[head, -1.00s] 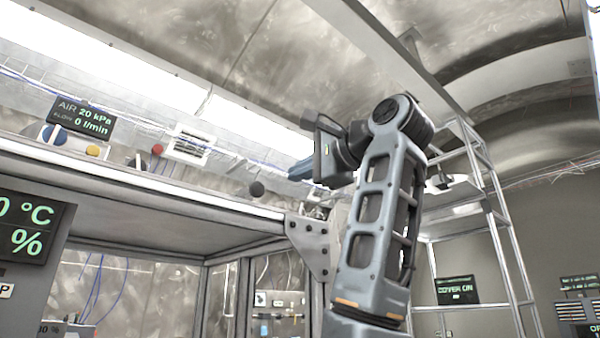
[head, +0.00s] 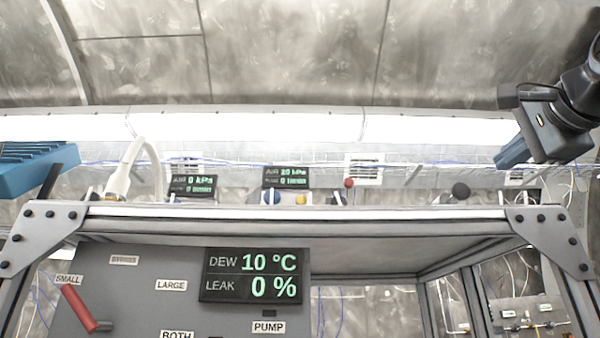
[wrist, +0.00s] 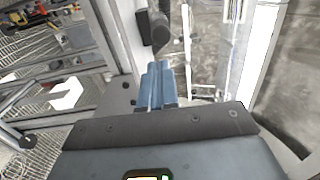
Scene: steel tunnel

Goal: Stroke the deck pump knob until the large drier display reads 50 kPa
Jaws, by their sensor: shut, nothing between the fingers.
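A round black knob (head: 460,190), which looks like the deck pump knob, stands on the deck at the right in the head view. A dark knob (wrist: 158,30) shows beyond my fingertips in the wrist view. My gripper (head: 510,153) is shut and empty, up and to the right of the knob, apparently apart from it. Its blue fingers (wrist: 157,85) are together in the wrist view. One deck display (head: 286,178) seems to read AIR 20 kPa. Another display (head: 193,185), left of it, reads 0 kPa. I cannot tell which belongs to the large drier.
Below hang a DEW 10 °C, LEAK 0 % display (head: 251,275) and a red lever (head: 79,308) pointing toward SMALL. The deck's front edge (head: 300,212) runs across.

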